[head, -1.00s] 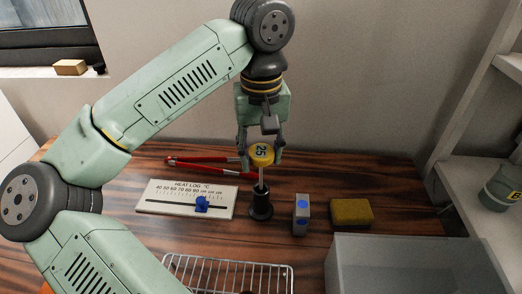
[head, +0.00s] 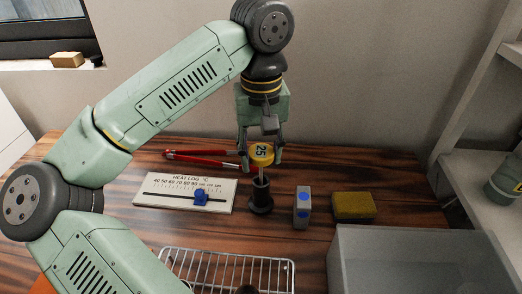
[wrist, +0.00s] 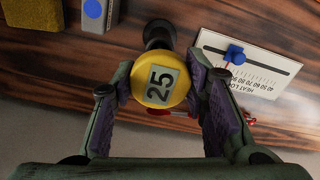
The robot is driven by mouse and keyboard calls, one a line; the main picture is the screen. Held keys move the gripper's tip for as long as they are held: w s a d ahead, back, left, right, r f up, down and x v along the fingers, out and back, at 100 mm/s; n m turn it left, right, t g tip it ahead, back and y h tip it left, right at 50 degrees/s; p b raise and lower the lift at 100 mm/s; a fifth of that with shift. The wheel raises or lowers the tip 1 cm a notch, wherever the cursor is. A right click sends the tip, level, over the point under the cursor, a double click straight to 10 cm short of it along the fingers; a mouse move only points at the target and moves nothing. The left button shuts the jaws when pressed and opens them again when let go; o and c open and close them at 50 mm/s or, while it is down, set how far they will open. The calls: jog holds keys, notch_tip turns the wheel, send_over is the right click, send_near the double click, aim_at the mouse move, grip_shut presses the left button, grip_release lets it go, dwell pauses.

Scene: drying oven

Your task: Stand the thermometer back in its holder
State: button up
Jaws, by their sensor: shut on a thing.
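The thermometer (head: 261,154) has a round yellow head marked 25 and a thin stem pointing down. My gripper (head: 261,163) is shut on its head, with one finger on each side. The holder (head: 260,196) is a small black upright tube on a round base, standing on the table directly below. The stem's lower end meets the holder's mouth in the head view; I cannot tell how deep it sits. In the wrist view the yellow head (wrist: 159,87) lies between the fingers (wrist: 161,95) and partly covers the black holder (wrist: 159,34).
A heat log board (head: 186,194) with a blue slider lies left of the holder. Red-handled tongs (head: 200,157) lie behind it. A wire rack (head: 228,268) and grey bin (head: 420,262) are in front.

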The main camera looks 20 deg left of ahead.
jog(key=shift+f+b, duration=1.9)
jog(key=shift+f, duration=0.4)
jog(key=o, duration=1.2)
notch_tip(320, 180, up, 12)
jog(key=shift+r, duration=0.1)
